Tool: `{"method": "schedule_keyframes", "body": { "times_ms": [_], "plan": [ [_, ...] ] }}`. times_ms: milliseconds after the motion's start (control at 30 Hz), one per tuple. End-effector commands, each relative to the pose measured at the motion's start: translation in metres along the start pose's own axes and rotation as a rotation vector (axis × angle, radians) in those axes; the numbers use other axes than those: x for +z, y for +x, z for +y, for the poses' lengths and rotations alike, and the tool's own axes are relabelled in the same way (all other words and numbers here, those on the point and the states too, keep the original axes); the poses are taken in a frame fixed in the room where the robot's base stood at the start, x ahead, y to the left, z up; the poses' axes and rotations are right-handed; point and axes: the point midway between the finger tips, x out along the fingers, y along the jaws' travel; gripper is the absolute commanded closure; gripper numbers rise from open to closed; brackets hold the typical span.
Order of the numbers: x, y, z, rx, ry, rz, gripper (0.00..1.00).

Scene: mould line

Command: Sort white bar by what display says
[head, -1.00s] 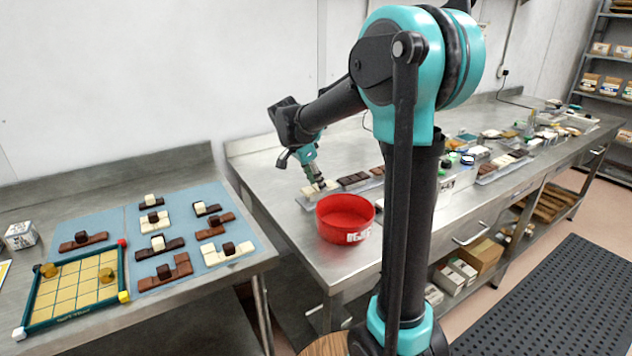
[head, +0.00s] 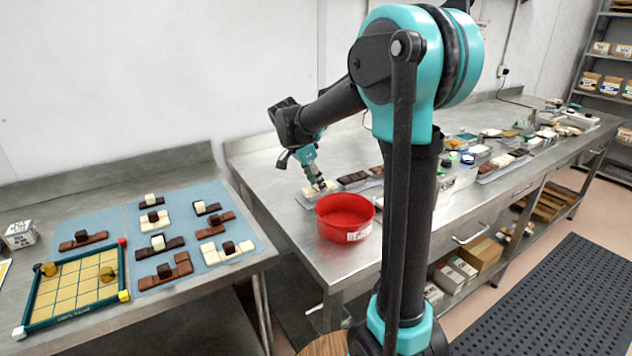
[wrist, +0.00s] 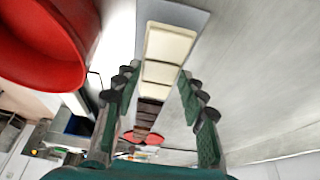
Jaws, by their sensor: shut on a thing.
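The white bar (head: 312,189) lies at the near left end of the row on the right-hand bench. In the wrist view the white bar (wrist: 168,52) shows its segments between my fingers. My gripper (head: 318,184) is low over it, its fingers on both sides and shut on it; it also shows in the wrist view (wrist: 158,88). The bar still appears at tray level; I cannot tell whether it is lifted. A pale tray (head: 304,203) is under it. No readable display shows in these views.
A red round bowl (head: 345,226) stands close in front of the bar, near the bench edge. Dark brown bars (head: 353,178) lie just behind. The left bench holds blue mats (head: 188,219) with brown and white pieces and a green-framed grid board (head: 75,287).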

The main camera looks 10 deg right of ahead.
Motion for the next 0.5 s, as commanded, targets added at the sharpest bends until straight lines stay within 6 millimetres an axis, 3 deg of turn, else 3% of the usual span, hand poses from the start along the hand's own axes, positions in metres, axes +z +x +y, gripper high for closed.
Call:
{"method": "schedule_keyframes", "body": {
  "times_ms": [167, 200, 367, 500],
  "plan": [
    [-0.0001, -0.0001, 0.0, 0.0, 0.0, 0.0, 0.87],
    [-0.0001, -0.0001, 0.0, 0.0, 0.0, 0.0, 0.56],
    [-0.0001, -0.0001, 0.0, 0.0, 0.0, 0.0, 0.36],
    [-0.0001, -0.0001, 0.0, 0.0, 0.0, 0.0, 0.35]
  ]
}}
